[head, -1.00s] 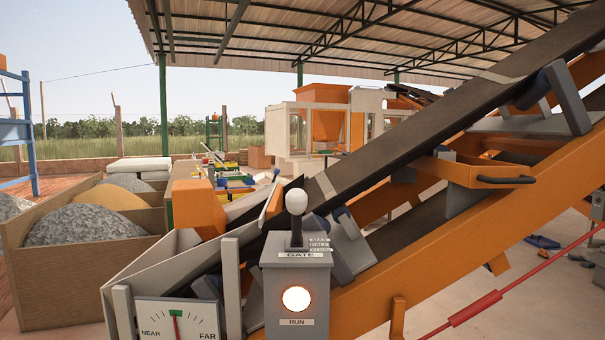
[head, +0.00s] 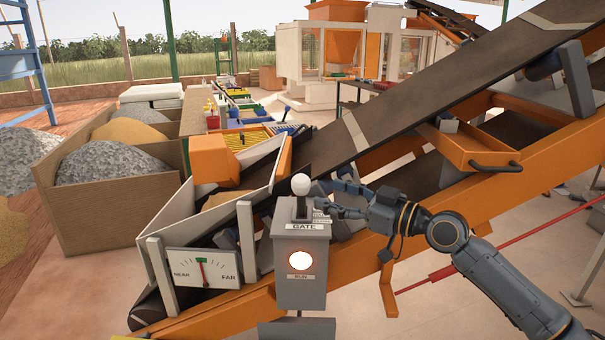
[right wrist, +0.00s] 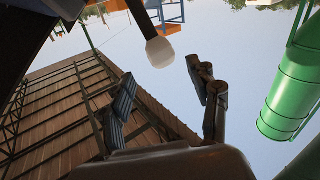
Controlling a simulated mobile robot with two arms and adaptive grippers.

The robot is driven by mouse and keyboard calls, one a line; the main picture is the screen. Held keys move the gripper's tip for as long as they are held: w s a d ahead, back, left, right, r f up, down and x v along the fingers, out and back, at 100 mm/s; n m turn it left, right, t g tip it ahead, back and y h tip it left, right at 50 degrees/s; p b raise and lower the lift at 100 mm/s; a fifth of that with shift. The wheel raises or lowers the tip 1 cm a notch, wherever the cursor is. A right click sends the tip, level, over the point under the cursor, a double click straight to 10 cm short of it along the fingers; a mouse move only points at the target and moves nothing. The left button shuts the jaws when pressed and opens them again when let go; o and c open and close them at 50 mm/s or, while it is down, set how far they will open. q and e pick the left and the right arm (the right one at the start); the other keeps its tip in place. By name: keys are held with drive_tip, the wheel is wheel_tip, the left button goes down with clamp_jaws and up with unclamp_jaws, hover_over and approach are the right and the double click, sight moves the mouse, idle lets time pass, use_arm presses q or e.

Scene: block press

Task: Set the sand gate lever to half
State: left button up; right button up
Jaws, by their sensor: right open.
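The gate lever's white knob (head: 301,184) stands on a short dark stem on top of the grey GATE box (head: 300,254). The lever looks about upright. My right gripper (head: 318,197) is open and close to the right side of the knob. In the right wrist view the knob (right wrist: 161,50) shows just past the gap between the spread fingertips (right wrist: 163,74), with nothing between the fingers. I cannot tell whether a finger touches it. The position labels beside the lever are partly covered by the gripper. My left gripper is not in view.
A lit RUN button (head: 300,261) is on the box front. A NEAR/FAR dial (head: 203,267) stands at left. The sloping conveyor (head: 400,128) and its orange frame (head: 540,187) run behind my right arm. Sand and gravel bins (head: 112,205) lie further left.

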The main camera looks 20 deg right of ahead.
sight(302, 185)
drive_tip(key=p+x, duration=0.3)
drive_tip(key=x, duration=0.4)
drive_tip(key=shift+w+a+r, duration=0.15)
drive_tip(key=shift+w, duration=0.05)
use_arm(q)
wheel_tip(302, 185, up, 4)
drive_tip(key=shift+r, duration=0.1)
use_arm(e)
drive_tip(key=shift+w+a, duration=0.3)
